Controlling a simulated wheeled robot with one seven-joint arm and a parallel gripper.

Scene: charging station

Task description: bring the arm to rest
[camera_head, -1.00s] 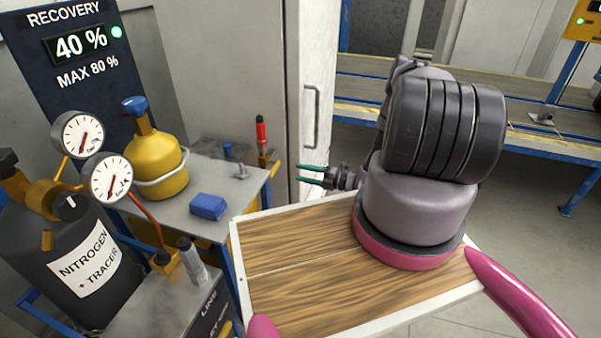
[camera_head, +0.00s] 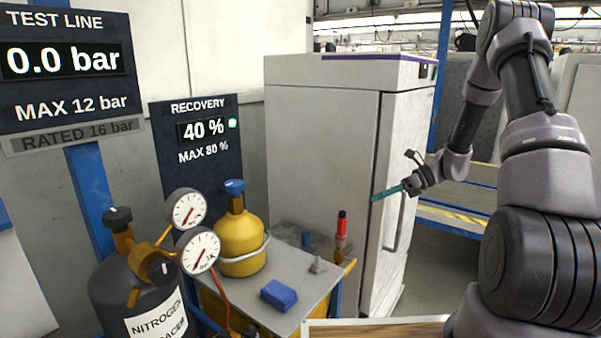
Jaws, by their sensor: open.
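My arm rises along the right side of the picture, from its thick base joint at the lower right up to the top edge, then bends back down to the left. My gripper (camera_head: 375,198) hangs at the end of it, with thin teal fingers pointing left. It is open, and nothing shows between the fingers.
A metal side table (camera_head: 290,318) holds a yellow cylinder (camera_head: 240,245), a blue block (camera_head: 279,295) and a red-handled tool (camera_head: 341,228). A dark nitrogen cylinder (camera_head: 115,290) with gauges stands at left, below the recovery panel (camera_head: 200,170). A blue-framed bench (camera_head: 455,215) stands behind my arm.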

